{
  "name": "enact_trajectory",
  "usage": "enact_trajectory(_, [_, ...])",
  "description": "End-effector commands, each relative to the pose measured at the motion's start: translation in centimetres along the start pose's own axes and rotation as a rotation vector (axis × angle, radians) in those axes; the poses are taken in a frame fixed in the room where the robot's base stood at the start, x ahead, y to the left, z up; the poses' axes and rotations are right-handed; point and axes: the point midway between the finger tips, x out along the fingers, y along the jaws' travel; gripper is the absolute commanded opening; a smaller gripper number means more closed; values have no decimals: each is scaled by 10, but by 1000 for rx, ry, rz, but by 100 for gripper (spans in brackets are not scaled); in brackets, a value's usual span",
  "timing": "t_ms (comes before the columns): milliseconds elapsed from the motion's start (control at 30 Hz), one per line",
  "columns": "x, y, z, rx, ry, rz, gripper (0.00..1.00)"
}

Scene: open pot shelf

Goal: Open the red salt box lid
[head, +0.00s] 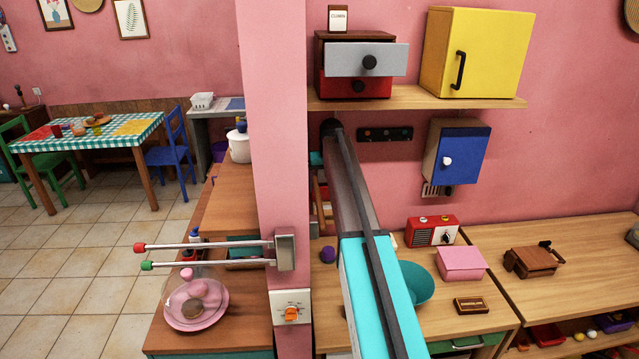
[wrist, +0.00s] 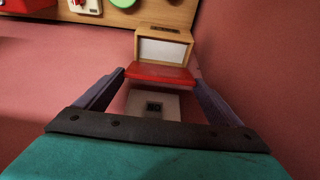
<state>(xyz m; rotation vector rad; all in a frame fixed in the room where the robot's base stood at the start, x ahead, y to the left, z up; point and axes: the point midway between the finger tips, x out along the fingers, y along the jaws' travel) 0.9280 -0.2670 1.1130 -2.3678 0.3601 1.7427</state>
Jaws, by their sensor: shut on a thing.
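In the wrist view, the salt box (wrist: 165,34) is a wooden box against the pink wall, with a pale face framed by its rim. Its red lid (wrist: 160,73) lies at the near side of that pale face, between my fingertips. My gripper (wrist: 158,77) is shut on the red lid, one purple finger at each side. I cannot tell exactly how far the lid is tilted. In the head view my arm reaches away beside the pink pillar, and the gripper and salt box cannot be made out.
A pink pillar (head: 279,120) stands close left of my arm, with two rods sticking out. A shelf (head: 420,98) holds drawers and a yellow cabinet (head: 475,52). A blue cabinet (head: 459,155) hangs below. A red radio (head: 420,231) and pink box (head: 461,263) stand on the counter.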

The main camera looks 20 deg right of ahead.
Motion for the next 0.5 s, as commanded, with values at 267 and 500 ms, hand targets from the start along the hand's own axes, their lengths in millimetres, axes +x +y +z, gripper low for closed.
enact_trajectory(267, [1, -1, 6, -1, -19, 7, 49])
enact_trajectory(500, [1, -7, 6, -8, -19, 6, 49])
